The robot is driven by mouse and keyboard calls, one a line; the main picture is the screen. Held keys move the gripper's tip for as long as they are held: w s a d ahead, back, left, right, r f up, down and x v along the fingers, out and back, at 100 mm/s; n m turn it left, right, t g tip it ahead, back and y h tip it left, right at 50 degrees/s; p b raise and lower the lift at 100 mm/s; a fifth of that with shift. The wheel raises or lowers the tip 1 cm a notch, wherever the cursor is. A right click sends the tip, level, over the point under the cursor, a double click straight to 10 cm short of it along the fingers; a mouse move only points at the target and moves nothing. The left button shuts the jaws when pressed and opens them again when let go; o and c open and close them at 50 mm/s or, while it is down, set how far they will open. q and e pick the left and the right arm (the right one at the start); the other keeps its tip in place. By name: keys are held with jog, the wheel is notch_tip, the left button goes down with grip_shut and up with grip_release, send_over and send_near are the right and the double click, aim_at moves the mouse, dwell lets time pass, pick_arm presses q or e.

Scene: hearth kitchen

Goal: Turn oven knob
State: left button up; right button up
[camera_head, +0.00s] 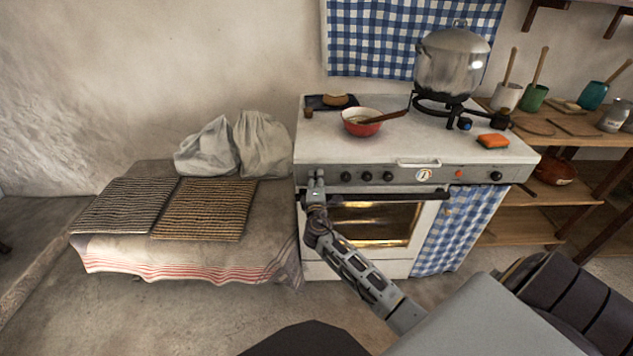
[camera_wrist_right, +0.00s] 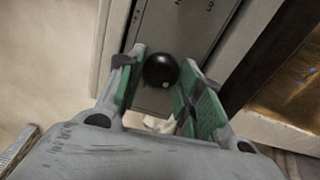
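The white oven (camera_head: 350,262) stands at centre in the head view, with a grey control panel (camera_head: 440,177) along its front. A row of dark knobs (camera_head: 367,176) sits on the panel's left part, with one more knob (camera_head: 496,176) at its right end. My right gripper (camera_head: 317,178) is at the panel's left end and hides what is behind it. In the right wrist view, a round black knob (camera_wrist_right: 160,70) sits between the green-padded fingers of this gripper (camera_wrist_right: 160,85), which is open around it. I cannot tell whether a finger touches it. My left gripper is not in view.
A dark oven handle bar (camera_head: 400,196) runs just below the panel. A red bowl (camera_head: 361,122) with a wooden spoon and a large pot (camera_head: 452,60) stand on top. A cloth-covered bench (camera_head: 190,255) with ridged mats and sacks is at the left. Shelves (camera_head: 520,198) stand at the right.

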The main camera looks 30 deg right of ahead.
jog(key=o, duration=0.3)
jog(key=shift+o, duration=0.2)
jog(key=v, duration=1.2)
dwell(0.4)
jog(key=shift+f+m, duration=0.1)
jog(key=shift+m, duration=0.2)
dwell(0.3)
